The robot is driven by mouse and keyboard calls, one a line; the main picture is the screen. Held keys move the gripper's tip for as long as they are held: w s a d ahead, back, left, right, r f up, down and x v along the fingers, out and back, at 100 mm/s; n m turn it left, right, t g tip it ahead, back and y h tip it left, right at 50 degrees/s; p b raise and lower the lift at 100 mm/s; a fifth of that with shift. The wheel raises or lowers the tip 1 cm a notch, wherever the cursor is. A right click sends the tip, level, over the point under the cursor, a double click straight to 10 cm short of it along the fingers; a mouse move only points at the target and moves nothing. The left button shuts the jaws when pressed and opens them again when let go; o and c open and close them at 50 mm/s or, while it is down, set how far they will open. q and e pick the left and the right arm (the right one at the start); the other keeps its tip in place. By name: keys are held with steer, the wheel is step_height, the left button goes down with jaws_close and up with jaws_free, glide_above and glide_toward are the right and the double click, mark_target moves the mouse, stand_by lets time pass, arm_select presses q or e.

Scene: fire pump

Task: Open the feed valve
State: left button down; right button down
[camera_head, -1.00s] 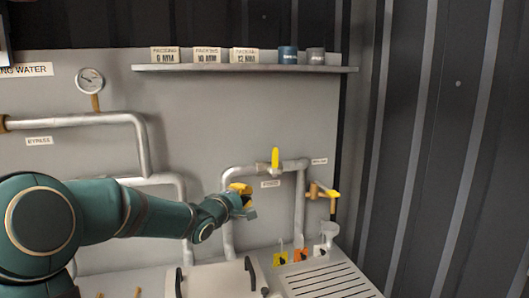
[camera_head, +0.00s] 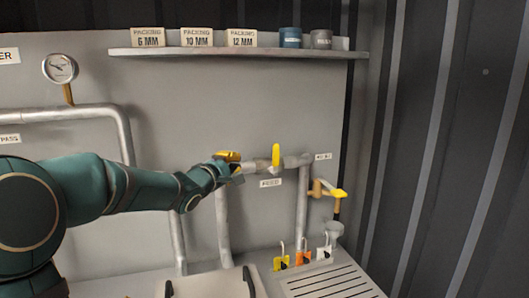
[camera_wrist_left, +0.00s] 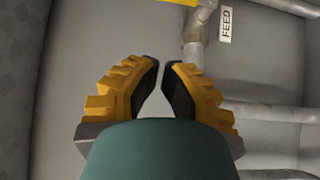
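The feed valve has a yellow lever (camera_head: 276,156) that stands upright on a horizontal grey pipe, above the FEED label (camera_head: 271,183). My left gripper (camera_head: 238,160) is just left of the lever at about its height, apart from it in the picture. In the left wrist view my orange and black fingers (camera_wrist_left: 161,66) have a narrow, empty gap between them. A yellow part (camera_wrist_left: 178,2), apparently the lever, is cut off at the top edge there, beside the FEED label (camera_wrist_left: 225,24). My right gripper is not in view.
A brass tap with a yellow handle (camera_head: 337,193) sits to the right, above a grey funnel (camera_head: 333,229). Yellow, orange and white padlock tags (camera_head: 302,257) stand below. A shelf (camera_head: 240,52) with packing boxes and tins runs above. The wall between shelf and pipe is clear.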

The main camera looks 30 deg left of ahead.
mark_target(276, 160)
arm_select(q)
steer(key=w+d+b, duration=0.1)
steer(key=w+b, duration=0.3)
steer(key=w, duration=0.9)
steer(key=shift+d+b, duration=0.35)
steer(key=shift+b, duration=0.05)
steer(key=shift+w, duration=0.1)
steer(key=shift+w+d+r+p, duration=0.1)
steer(key=shift+d+p, duration=0.05)
steer(key=shift+p, duration=0.2)
